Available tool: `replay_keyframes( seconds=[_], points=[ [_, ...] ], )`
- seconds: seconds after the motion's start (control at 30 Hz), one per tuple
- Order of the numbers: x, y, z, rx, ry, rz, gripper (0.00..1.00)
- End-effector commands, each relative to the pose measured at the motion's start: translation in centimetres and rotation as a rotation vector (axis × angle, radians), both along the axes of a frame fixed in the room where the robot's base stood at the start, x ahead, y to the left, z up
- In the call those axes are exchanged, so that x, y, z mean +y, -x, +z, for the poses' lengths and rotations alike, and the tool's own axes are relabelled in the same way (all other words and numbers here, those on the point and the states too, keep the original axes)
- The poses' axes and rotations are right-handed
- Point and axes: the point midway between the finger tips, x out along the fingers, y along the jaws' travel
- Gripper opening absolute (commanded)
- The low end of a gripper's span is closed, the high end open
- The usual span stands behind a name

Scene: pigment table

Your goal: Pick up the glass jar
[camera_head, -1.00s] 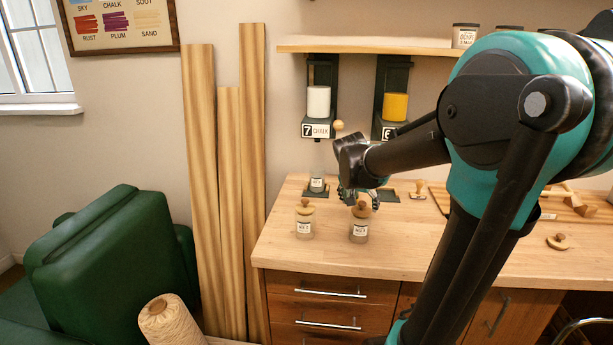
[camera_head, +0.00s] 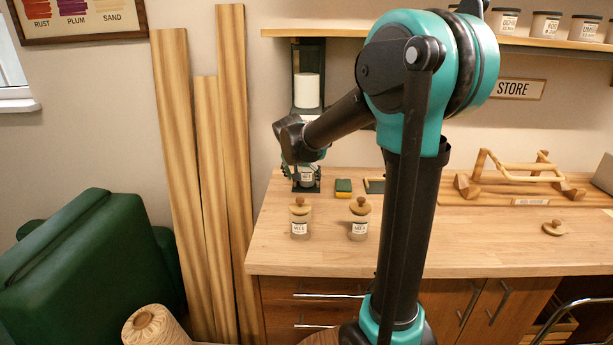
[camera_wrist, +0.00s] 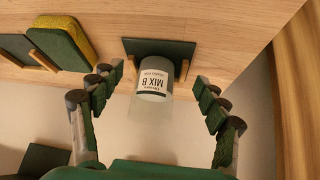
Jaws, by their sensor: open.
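An unlidded glass jar (camera_head: 306,180) with a white label stands on a dark stand under the white chalk dispenser. In the wrist view, the jar (camera_wrist: 153,80) reads "MIX B" and rests on a dark plate.
Two jars with wooden lids, a left one (camera_head: 300,221) and a right one (camera_head: 359,222), stand in front on the workbench (camera_head: 290,258). A green and yellow sponge (camera_head: 343,188) lies right of the stand. A wooden rack (camera_head: 515,178) and a loose lid (camera_head: 553,227) are farther right.

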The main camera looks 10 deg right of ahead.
Motion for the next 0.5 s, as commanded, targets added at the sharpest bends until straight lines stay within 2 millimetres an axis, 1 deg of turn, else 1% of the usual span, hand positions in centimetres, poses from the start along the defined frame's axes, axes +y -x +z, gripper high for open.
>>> replay_keyframes(
  seconds=[0.17, 0.4, 0.5],
  points=[
    [-0.6, -1.4, 0.0, 0.000, -0.001, -0.003, 0.75],
    [-2.0, -4.8, 0.0, 0.000, 0.000, -0.002, 0.75],
    [-2.1, -5.1, -0.8, 0.000, 0.000, 0.000, 0.75]
  ],
)
